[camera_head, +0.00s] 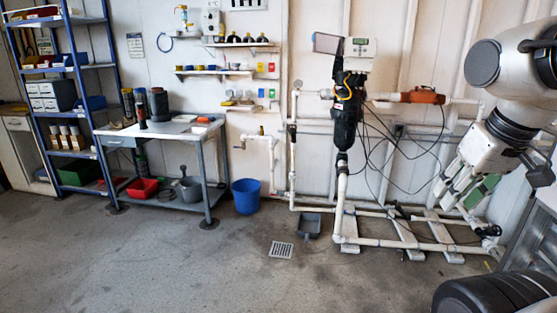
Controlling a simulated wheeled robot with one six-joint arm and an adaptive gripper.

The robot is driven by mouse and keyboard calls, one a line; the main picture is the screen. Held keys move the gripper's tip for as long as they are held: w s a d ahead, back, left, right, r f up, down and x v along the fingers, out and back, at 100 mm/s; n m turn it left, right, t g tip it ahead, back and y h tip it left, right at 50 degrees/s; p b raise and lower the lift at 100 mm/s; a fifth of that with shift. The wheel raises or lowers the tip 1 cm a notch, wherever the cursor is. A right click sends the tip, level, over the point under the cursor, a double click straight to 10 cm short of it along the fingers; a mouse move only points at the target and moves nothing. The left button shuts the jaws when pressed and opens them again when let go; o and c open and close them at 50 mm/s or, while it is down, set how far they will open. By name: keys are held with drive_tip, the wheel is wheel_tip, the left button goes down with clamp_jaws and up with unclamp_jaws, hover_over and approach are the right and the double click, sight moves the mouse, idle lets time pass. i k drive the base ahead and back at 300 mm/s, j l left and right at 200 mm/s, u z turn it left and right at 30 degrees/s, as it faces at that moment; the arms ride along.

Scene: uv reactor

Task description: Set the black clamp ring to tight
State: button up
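The black reactor housing (345,125) stands upright on white piping against the back wall. Dark bands show on it, but at this size I cannot tell which one is the black clamp ring or how it is set. My gripper (462,190) hangs at the right, pointing down and left, in front of the pipework. It is well to the right of the housing and touches nothing that I can make out. Its fingers look spread, with nothing seen between them.
A grey display box (360,47) sits above the housing, and an orange device (423,95) lies along the upper pipe. Loose black cables hang between. Low pipes on white supports (399,239) cross the floor. A blue bucket (246,196) and workbench (160,131) stand left.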

sight(339, 115)
drive_tip(key=i, duration=1.5)
drive_tip(key=i+j+z, duration=0.35)
drive_tip(key=i, duration=0.2)
drive_tip(key=i+j+z, duration=0.4)
drive_tip(key=i, duration=0.15)
drive_tip(key=i+j+z, duration=0.35)
drive_tip(key=i+j, duration=0.15)
